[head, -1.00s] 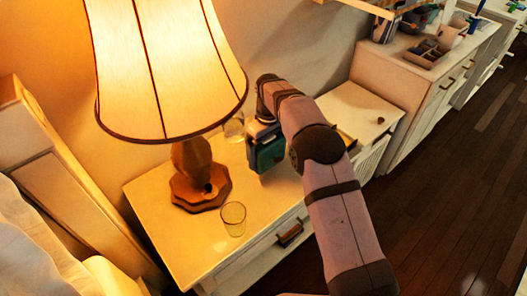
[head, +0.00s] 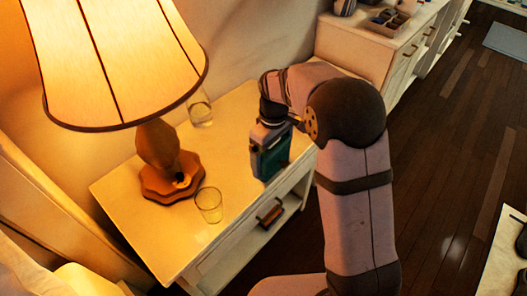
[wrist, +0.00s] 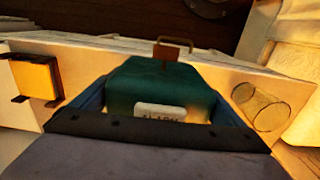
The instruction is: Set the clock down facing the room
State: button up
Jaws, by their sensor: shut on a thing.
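The clock (head: 272,157) is a teal, boxy thing held upright over the nightstand (head: 120,190), near its front edge. My gripper (head: 267,143) comes down from above and is shut on it. In the wrist view my two blue fingers flank the clock's teal top (wrist: 157,82), which bears a pale button marked "ALARM". The head view shows a broad teal side toward the front; I cannot make out a dial. I cannot tell whether its bottom touches the nightstand.
A lit lamp (head: 165,160) stands left of the clock. One clear glass (head: 209,205) stands front left, another (head: 200,110) at the back. A yellow-orange object (wrist: 37,78) in a dark stand shows in the wrist view. A drawer handle (head: 270,212) sticks out in front.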

jog(key=shift+s+d, duration=0.25)
jog(key=shift+d, duration=0.05)
jog(key=shift+r, duration=0.1)
jog(key=shift+s+a+r+p, duration=0.2)
jog(key=shift+r+p, duration=0.15)
jog(key=shift+p, duration=0.25)
jog(key=shift+s+a+r+p, duration=0.1)
jog(key=shift+s+a+p, duration=0.25)
jog(key=shift+p, duration=0.55)
jog(key=w+a+p, duration=0.1)
jog(key=w+a+r+m+p, duration=0.1)
jog(key=w, duration=0.1)
jog(key=w+a+r+m+p, duration=0.1)
jog(key=shift+w+a+r+p, duration=0.1)
jog(key=shift+w+p, duration=0.2)
jog(key=w+r+m, duration=0.1)
jog(key=m, duration=1)
jog(key=r+m, duration=0.1)
jog(key=m, duration=1)
jog(key=w+r+m, duration=0.1)
jog(key=m, duration=1.1)
jog(key=shift+w+a+r, duration=0.25)
jog(key=shift+w+a, duration=0.05)
jog(key=shift+a, duration=0.1)
